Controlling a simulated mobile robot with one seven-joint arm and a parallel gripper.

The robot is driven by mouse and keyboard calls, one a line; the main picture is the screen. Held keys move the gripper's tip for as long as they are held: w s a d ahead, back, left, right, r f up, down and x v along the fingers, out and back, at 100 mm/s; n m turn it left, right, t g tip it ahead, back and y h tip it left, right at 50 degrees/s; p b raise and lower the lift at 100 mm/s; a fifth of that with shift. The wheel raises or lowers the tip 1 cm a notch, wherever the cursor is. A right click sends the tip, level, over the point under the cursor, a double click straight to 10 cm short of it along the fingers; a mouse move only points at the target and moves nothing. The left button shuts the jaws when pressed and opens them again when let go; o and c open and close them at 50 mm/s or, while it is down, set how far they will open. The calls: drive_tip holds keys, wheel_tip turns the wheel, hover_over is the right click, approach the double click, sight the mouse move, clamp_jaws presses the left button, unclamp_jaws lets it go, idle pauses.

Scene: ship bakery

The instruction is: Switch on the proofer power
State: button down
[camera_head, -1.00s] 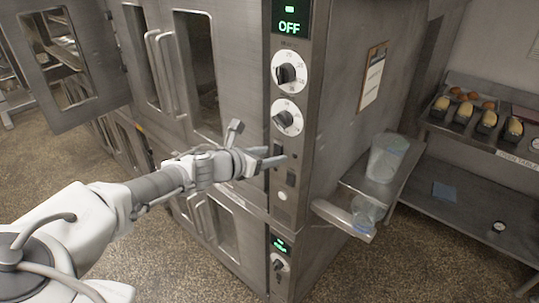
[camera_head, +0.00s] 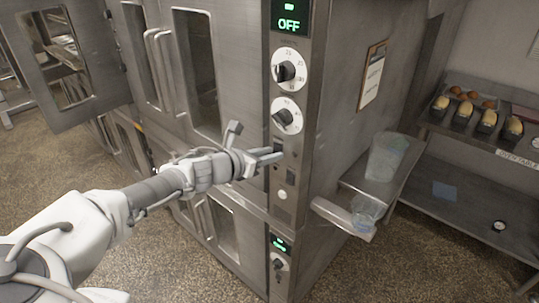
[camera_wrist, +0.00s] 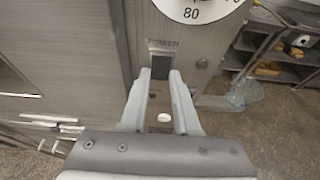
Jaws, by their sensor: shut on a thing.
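The proofer's control panel (camera_head: 303,95) is a tall metal strip. Its upper display (camera_head: 290,23) reads OFF in green. The power switch (camera_wrist: 160,66) is a small dark rocker under the label POWER in the wrist view. My gripper (camera_head: 279,153) reaches the panel below the lower dial (camera_head: 287,115). In the head view the fingers partly hide the switch. I cannot tell which way the rocker is tipped.
A side shelf (camera_head: 340,218) with clear containers (camera_head: 386,158) juts out right of the panel. A second control panel with a lit green display (camera_head: 279,244) is below. A rack with loaves (camera_head: 487,121) stands at right. An oven door (camera_head: 70,65) hangs open at left.

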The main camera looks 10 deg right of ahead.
drive_tip(key=shift+f+t+h+b, duration=0.45)
drive_tip(key=shift+t+h+b, duration=0.25)
drive_tip(key=shift+h+b, duration=0.3)
drive_tip(key=c, duration=0.6)
unclamp_jaws()
drive_tip(key=shift+r, duration=0.1)
drive_tip(key=shift+c, duration=0.2)
drive_tip(key=shift+a, duration=0.1)
drive_tip(key=v, duration=1.7)
drive_tip(key=shift+s, duration=0.2)
